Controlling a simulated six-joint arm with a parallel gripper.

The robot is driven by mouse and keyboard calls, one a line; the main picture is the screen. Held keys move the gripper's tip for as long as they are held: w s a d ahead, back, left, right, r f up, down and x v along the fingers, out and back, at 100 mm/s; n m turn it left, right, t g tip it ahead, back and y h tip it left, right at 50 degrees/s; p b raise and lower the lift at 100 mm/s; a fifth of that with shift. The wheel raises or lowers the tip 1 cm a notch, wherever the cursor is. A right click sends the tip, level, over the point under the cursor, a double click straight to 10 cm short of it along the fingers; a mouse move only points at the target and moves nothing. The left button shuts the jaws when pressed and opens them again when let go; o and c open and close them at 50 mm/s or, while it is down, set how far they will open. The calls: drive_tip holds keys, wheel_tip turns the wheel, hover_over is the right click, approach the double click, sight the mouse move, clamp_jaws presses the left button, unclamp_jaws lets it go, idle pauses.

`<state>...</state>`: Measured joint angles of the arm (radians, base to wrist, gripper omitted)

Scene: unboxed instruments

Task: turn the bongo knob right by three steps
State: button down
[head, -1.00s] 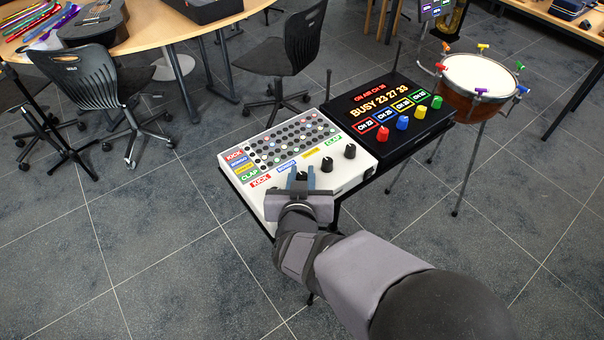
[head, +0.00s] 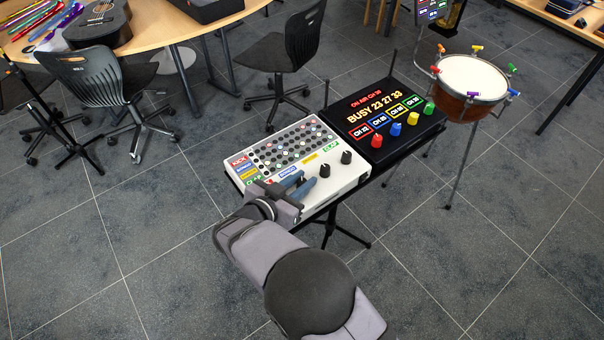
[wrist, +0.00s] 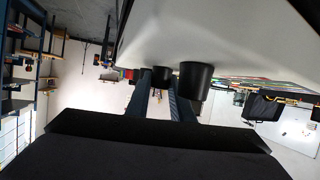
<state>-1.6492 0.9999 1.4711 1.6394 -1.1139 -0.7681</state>
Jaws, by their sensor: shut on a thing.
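The white instrument (head: 340,186) stands on a stand in the head view, with a row of black knobs along its near side. The blue BONGO label (head: 287,171) lies just beyond my gripper (head: 299,185). Its two blue-grey fingers are shut on the bongo knob, mostly hidden in the head view. In the wrist view a dark knob (wrist: 161,75) shows between the fingertips, and a larger black knob (wrist: 196,80) stands beside the right finger. Two other knobs, (head: 324,171) and (head: 346,157), are clear of the fingers. I cannot see the bongo knob's pointer.
A black lit panel (head: 407,139) with red, blue, yellow and green knobs adjoins the instrument on the right. A drum (head: 472,84) stands at the right. Chairs (head: 280,60) and a wooden table (head: 150,35) are behind. Floor in front is open.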

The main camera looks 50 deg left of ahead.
sight(302, 181)
drive_tip(key=shift+f+m+t+h+b, duration=0.2)
drive_tip(key=shift+m+t+h+b, duration=0.2)
drive_tip(key=shift+m+h+b, duration=1.35)
drive_tip(key=shift+h, duration=0.35)
drive_tip(key=shift+m+h+b, duration=0.65)
drive_tip(key=shift+h+b, duration=0.15)
drive_tip(key=shift+b, duration=0.3)
drive_tip(key=shift+r+m+h+b, duration=0.3)
drive_tip(key=shift+h+b, duration=0.1)
drive_tip(key=shift+b, duration=0.2)
drive_tip(key=c, duration=1.6)
unclamp_jaws()
drive_tip(key=shift+o, duration=0.2)
drive_tip(key=shift+r, duration=4.95)
